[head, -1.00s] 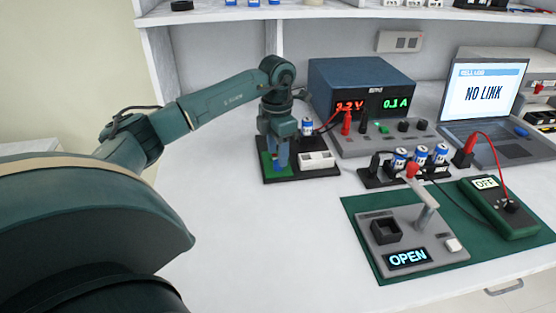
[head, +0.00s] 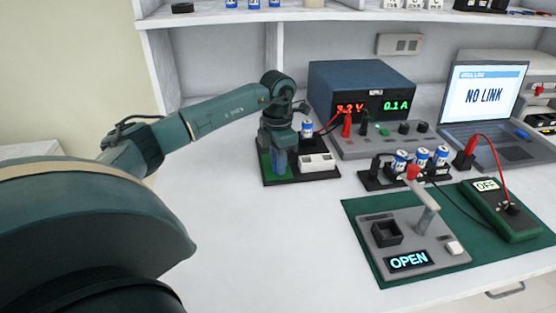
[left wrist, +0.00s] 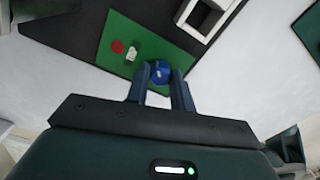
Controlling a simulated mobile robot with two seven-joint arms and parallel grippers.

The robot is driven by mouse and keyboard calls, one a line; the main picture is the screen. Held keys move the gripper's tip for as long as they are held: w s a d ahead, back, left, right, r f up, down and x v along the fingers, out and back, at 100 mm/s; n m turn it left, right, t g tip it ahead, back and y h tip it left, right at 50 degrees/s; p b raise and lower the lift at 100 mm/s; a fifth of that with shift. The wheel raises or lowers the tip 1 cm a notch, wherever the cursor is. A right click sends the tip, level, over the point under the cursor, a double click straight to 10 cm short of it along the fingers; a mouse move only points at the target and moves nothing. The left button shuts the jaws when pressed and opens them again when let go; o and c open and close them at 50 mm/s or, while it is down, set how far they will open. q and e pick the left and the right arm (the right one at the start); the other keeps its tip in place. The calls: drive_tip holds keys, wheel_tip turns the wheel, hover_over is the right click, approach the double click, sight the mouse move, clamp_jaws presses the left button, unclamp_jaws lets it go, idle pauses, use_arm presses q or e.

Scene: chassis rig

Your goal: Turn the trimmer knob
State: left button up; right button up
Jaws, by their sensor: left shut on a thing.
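The trimmer knob (left wrist: 160,73) is a small blue round knob on a green circuit board (left wrist: 112,45), seen in the left wrist view. My left gripper (left wrist: 158,78) has one finger on each side of the knob and is shut on it. In the head view my left gripper (head: 280,163) points down over the green board at the left of a black base plate (head: 318,174), and it hides the knob there. My right gripper is not in view.
A white open box (head: 318,161) stands beside the green board on the base plate. The power supply (head: 362,90) and its leads are just behind. Battery cells in a holder (head: 372,178), a tester reading OPEN (head: 430,262) and a multimeter (head: 505,215) are to the right. The front table is clear.

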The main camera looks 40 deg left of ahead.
use_arm(q)
clamp_jaws()
drive_tip(key=shift+r+n+p, duration=0.2)
drive_tip(key=shift+n+p, duration=0.1)
drive_tip(key=shift+p, duration=0.1)
drive_tip(key=shift+n+p, duration=0.35)
drive_tip(key=shift+n, duration=0.35)
drive_tip(key=shift+f, duration=0.15)
drive_tip(key=o, duration=0.8)
unclamp_jaws()
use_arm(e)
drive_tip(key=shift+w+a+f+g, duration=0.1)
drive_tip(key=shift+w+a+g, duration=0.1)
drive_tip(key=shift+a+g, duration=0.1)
